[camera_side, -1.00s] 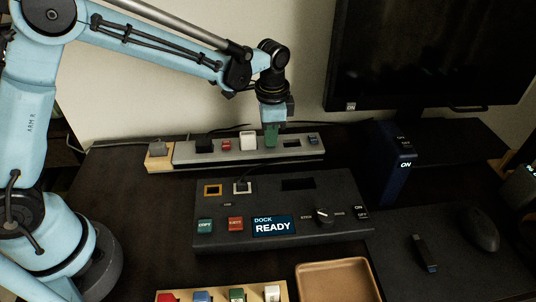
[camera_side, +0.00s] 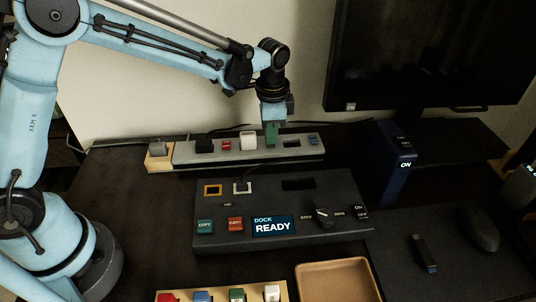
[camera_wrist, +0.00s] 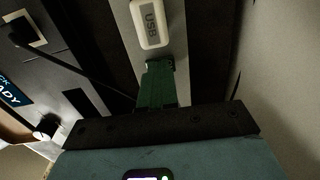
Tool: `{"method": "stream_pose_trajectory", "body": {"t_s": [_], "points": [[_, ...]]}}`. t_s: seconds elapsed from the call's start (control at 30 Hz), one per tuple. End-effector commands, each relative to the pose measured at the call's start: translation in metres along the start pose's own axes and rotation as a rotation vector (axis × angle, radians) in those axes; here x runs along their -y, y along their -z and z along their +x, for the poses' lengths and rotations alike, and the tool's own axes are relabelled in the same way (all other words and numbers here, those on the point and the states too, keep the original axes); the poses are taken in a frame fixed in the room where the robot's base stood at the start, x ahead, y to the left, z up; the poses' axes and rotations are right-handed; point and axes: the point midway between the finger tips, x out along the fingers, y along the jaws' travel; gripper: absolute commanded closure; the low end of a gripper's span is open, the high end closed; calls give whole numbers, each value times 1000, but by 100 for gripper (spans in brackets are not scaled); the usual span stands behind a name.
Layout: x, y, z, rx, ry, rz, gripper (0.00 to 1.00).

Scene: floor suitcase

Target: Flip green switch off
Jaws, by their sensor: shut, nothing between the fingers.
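My gripper (camera_side: 271,143) points down at the grey power strip (camera_side: 188,155), just right of a white plug (camera_side: 248,140). Its green fingers are shut together with nothing between them. In the wrist view the gripper (camera_wrist: 157,68) reaches toward the strip beside the white plug marked USB (camera_wrist: 151,22). A small darker green part shows at the fingertips; I cannot tell whether it is the green switch or part of the fingers. No green switch shows clearly apart from the fingers. Contact with the strip cannot be told.
A red switch (camera_side: 226,145), a black plug (camera_side: 204,144) and a blue switch (camera_side: 313,140) are also on the strip. The black dock (camera_side: 268,186) lies in front. The blue tower (camera_side: 388,160) and monitor (camera_side: 430,50) stand to the right.

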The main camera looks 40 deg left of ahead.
Motion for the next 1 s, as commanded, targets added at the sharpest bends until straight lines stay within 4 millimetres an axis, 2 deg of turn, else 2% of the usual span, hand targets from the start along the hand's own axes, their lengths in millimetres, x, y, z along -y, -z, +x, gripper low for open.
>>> {"method": "stream_pose_trajectory", "body": {"t_s": [0.03,0.17,0.27,0.43,0.7,1.0], "points": [[12,-2,4,-4,31,-16,100],[11,-2,0,-3,29,-16,100],[8,-2,-11,-2,22,-12,100],[1,0,-43,-2,3,-2,100],[0,-1,-96,-1,2,-1,100],[0,0,-134,-1,1,0,100]]}}
